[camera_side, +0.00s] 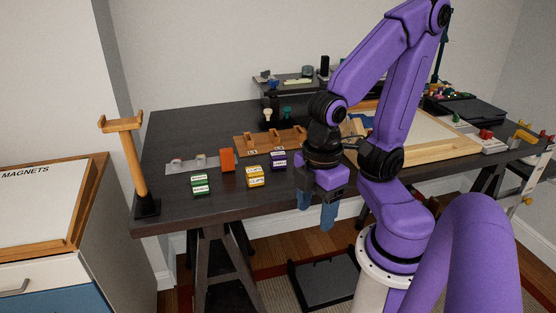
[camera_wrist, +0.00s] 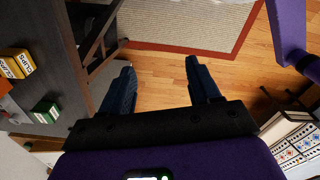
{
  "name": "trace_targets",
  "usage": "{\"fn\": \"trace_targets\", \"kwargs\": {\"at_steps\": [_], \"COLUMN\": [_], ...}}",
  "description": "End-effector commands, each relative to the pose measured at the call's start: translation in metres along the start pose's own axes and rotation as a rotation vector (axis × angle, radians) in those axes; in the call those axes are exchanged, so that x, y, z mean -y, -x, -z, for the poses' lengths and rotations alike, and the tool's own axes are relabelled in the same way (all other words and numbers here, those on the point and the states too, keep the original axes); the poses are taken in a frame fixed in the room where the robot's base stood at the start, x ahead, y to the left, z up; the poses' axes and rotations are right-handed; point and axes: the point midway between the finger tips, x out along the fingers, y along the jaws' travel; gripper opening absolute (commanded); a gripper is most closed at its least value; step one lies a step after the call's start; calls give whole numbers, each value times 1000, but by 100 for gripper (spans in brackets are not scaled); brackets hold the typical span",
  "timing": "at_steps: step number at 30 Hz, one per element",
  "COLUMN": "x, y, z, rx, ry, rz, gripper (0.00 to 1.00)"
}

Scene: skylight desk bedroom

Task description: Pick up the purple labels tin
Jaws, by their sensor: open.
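The purple labels tin (camera_side: 278,160) is a small box with a white label on the dark desk, in the side view. It stands behind and to the right of the yellow tin, left of my gripper. My gripper (camera_side: 317,222) hangs past the desk's front edge with its blue fingers pointing down. In the wrist view my gripper (camera_wrist: 160,82) is open and empty, with floor and rug between the fingers. The purple tin does not show in the wrist view.
A yellow tin (camera_side: 255,176) and a green tin (camera_side: 201,186) stand near the purple tin; both show in the wrist view at left. An orange block (camera_side: 227,159) and a wooden rack (camera_side: 262,140) are behind. A wooden stand (camera_side: 136,160) rises at the desk's left corner.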

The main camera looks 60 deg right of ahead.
Motion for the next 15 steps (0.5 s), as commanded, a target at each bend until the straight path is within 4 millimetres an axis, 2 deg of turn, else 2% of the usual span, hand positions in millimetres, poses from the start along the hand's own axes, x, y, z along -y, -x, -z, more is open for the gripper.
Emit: {"fn": "trace_targets", "kwargs": {"at_steps": [5, 8, 15], "x": [-5, -13, -35], "y": [-3, -6, -14], "z": [-1, -2, -1], "rx": [26, 63, 154], "ry": [-98, -256, -760], "rz": [28, 78, 262], "gripper": [62, 62, 62]}}
